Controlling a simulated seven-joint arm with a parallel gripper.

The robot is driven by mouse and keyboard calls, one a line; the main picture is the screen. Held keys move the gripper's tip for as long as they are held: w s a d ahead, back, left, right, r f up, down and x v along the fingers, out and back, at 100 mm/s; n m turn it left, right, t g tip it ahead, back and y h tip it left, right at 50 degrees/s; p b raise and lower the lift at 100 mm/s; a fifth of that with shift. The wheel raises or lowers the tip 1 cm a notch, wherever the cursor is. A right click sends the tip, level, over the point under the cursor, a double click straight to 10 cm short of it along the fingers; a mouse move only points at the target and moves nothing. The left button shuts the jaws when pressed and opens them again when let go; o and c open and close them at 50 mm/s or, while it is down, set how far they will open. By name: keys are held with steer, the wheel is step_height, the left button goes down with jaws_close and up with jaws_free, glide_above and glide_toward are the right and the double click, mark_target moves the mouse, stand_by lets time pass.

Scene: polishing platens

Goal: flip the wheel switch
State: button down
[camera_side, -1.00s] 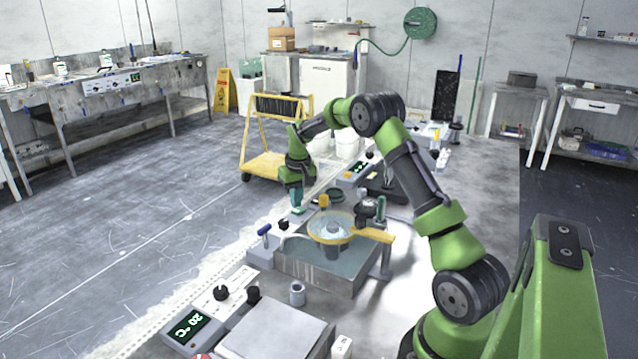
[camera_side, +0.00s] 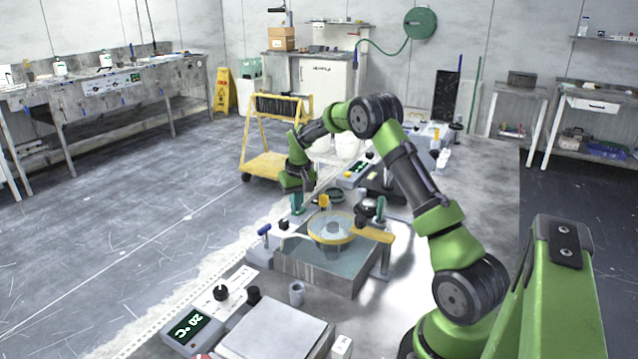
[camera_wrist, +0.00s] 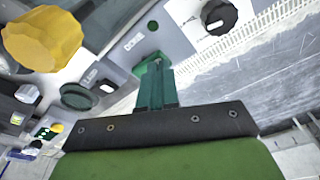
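In the wrist view, a small green switch (camera_wrist: 149,63) stands on the grey control panel (camera_wrist: 166,36), beside a small white label. I take it as the wheel switch, though my fingers cover part of it. My gripper (camera_wrist: 155,72) has slim teal fingers, close together, with their tips at the switch. I cannot tell whether the tips touch it or only overlap it in the picture. In the side view, my gripper (camera_side: 297,208) points down onto the panel behind the polishing basin. The switch is hidden there by the fingers.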

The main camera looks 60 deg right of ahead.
steer(key=shift+f, duration=0.15)
steer(key=shift+r, duration=3.5)
